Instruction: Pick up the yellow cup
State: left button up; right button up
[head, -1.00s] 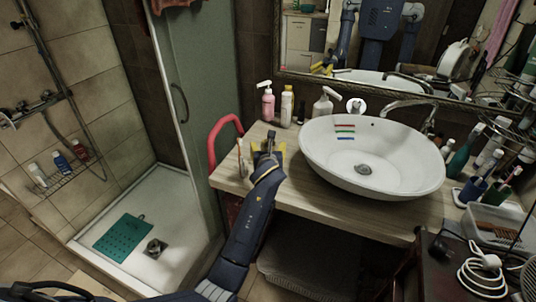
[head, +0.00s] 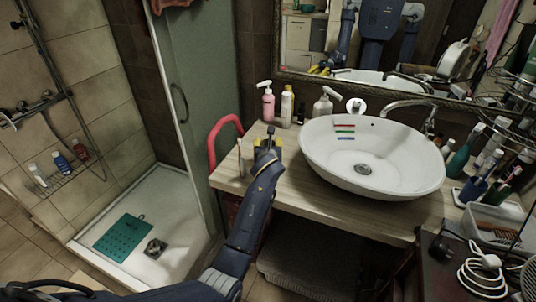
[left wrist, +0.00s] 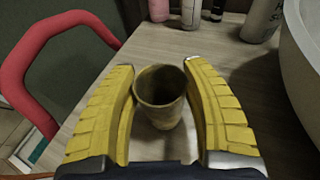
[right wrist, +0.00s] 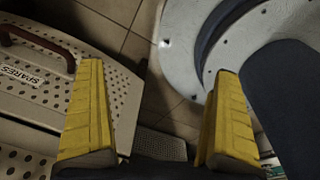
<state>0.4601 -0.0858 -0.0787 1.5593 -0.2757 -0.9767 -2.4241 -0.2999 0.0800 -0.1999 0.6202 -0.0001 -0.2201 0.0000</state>
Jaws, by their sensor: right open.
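The yellow cup (left wrist: 160,100), dull yellow-brown with its open mouth up, stands upright between the fingers of my left gripper (left wrist: 161,70) in the left wrist view. The yellow fingers are on either side of the cup, close against its wall. In the head view my left gripper (head: 267,142) is over the left end of the wooden counter (head: 300,190), and it hides the cup. My right gripper (right wrist: 157,72) is open and empty in the right wrist view, and it does not show in the head view.
The white basin (head: 320,165) stands right of my left gripper. A pink pump bottle (head: 268,104), a white bottle (head: 287,106) and a soap pump (head: 323,106) stand behind. A slim tube (head: 241,160) and a red rail (head: 212,140) are at left.

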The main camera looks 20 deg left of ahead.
pick_arm(q)
jog(key=c, duration=0.4)
jog(key=shift+r, duration=0.1)
